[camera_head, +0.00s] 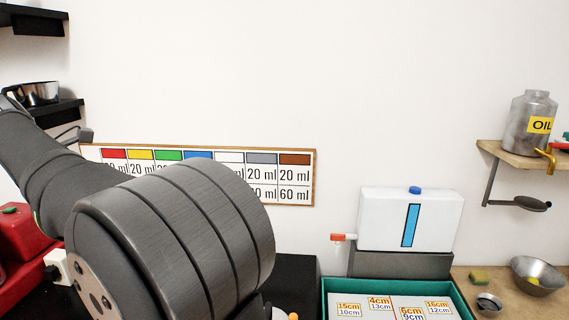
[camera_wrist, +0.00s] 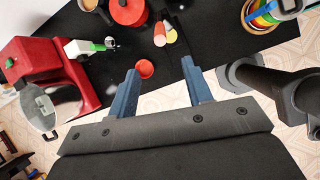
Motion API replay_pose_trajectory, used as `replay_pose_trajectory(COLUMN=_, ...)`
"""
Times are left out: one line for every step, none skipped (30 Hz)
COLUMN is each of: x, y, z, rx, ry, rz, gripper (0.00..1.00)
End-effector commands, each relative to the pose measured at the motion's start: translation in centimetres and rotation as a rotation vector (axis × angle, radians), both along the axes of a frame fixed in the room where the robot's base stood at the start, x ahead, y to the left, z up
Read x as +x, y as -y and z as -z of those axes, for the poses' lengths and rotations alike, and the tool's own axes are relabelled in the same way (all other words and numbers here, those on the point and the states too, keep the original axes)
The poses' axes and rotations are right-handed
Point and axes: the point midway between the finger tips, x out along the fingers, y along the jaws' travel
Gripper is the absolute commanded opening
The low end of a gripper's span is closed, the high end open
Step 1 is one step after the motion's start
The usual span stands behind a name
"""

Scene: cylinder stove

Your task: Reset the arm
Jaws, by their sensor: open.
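My gripper (camera_wrist: 158,90) shows in the wrist view with its two blue fingers spread apart and nothing between them. It is over the black counter (camera_wrist: 150,48), and a small red round thing (camera_wrist: 145,68) lies below, between the fingertips as seen from here. In the head view my dark grey arm fills the lower left, and the gripper itself is not visible there.
In the wrist view, a red machine with a metal bowl (camera_wrist: 50,108) stands left, and a red pot (camera_wrist: 127,12) at the top. In the head view, a white tank (camera_head: 440,218), a green-edged tray (camera_head: 325,300) and an oil jar (camera_head: 527,112) are right.

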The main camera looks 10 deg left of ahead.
Motion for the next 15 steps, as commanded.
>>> replay_pose_trajectory(x=0.4, y=0.0, z=0.7, rx=-0.002, ry=-0.001, rz=0.001, gripper=0.46)
replay_pose_trajectory(x=0.6, y=0.1, z=1.1, rx=-0.002, ry=-0.002, rz=0.002, gripper=0.46)
replay_pose_trajectory(x=0.9, y=0.1, z=1.7, rx=-0.003, ry=-0.002, rz=0.003, gripper=0.46)
replay_pose_trajectory(x=1.2, y=0.1, z=2.2, rx=-0.003, ry=-0.002, rz=0.003, gripper=0.46)
replay_pose_trajectory(x=1.5, y=0.1, z=2.7, rx=-0.003, ry=-0.002, rz=0.003, gripper=0.46)
replay_pose_trajectory(x=1.8, y=0.1, z=3.5, rx=-0.003, ry=-0.002, rz=0.003, gripper=0.46)
replay_pose_trajectory(x=2.1, y=0.1, z=4.0, rx=-0.003, ry=-0.002, rz=0.003, gripper=0.46)
replay_pose_trajectory(x=2.4, y=0.1, z=4.5, rx=-0.002, ry=-0.002, rz=0.002, gripper=0.46)
replay_pose_trajectory(x=2.8, y=0.1, z=5.3, rx=-0.004, ry=-0.003, rz=0.003, gripper=0.46)
replay_pose_trajectory(x=3.1, y=0.1, z=5.8, rx=-0.003, ry=-0.002, rz=0.003, gripper=0.46)
replay_pose_trajectory(x=3.3, y=0.1, z=6.4, rx=-0.003, ry=-0.002, rz=0.003, gripper=0.46)
replay_pose_trajectory(x=3.7, y=0.1, z=7.1, rx=-0.002, ry=-0.002, rz=0.002, gripper=0.46)
replay_pose_trajectory(x=4.0, y=0.0, z=7.6, rx=-0.003, ry=-0.002, rz=0.003, gripper=0.46)
replay_pose_trajectory(x=4.3, y=0.0, z=8.1, rx=-0.002, ry=-0.002, rz=0.002, gripper=0.46)
replay_pose_trajectory(x=4.7, y=0.1, z=8.8, rx=-0.003, ry=-0.002, rz=0.003, gripper=0.46)
